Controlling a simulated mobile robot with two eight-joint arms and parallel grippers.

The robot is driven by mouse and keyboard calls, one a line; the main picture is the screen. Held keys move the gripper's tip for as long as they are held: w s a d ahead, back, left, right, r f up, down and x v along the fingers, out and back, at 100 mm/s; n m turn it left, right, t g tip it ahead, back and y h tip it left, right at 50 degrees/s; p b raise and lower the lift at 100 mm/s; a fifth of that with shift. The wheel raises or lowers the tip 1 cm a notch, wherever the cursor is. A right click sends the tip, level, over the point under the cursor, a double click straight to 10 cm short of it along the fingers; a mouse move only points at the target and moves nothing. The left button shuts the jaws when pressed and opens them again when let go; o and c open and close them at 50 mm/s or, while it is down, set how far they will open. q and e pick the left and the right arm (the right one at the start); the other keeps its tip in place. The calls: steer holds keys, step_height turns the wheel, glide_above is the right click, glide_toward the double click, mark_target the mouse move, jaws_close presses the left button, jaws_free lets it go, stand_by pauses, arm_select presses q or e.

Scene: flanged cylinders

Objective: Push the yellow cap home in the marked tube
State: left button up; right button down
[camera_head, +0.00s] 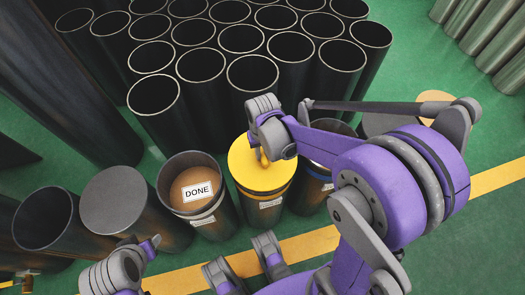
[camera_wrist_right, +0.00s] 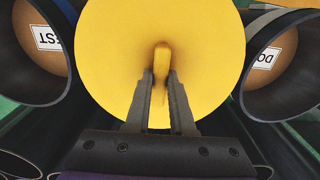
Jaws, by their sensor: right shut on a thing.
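The yellow cap (camera_head: 250,172) is a round disc with a small raised grip tab in its middle. It covers the mouth of a dark tube (camera_head: 265,215) that bears a yellow band and a small white label. I cannot tell how deep the cap sits. My right gripper (camera_head: 264,152) reaches over the cap from the right in the head view. In the right wrist view the cap (camera_wrist_right: 115,60) fills the middle, and the fingers of my right gripper (camera_wrist_right: 161,75) are shut on its tab.
An open tube (camera_head: 208,222) with a DONE plate inside stands just left. A grey-lidded tube (camera_head: 112,200) and an open tube (camera_head: 44,218) stand further left. Another tube (camera_head: 312,190) stands close on the right. Several open dark tubes (camera_head: 200,65) are packed behind.

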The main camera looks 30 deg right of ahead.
arm_select(q)
steer(key=shift+f+b, duration=0.5)
steer(key=shift+f, duration=0.1)
arm_select(e)
steer(key=shift+f, duration=0.7)
steer(key=c, duration=0.7)
jaws_free()
arm_select(q)
steer(key=shift+r, duration=0.1)
arm_select(e)
steer(key=shift+r, duration=0.1)
steer(key=shift+r+p, duration=2.65)
steer(key=shift+r, duration=0.8)
arm_select(q)
step_height(320, 180, up, 6)
steer(key=shift+f, duration=0.25)
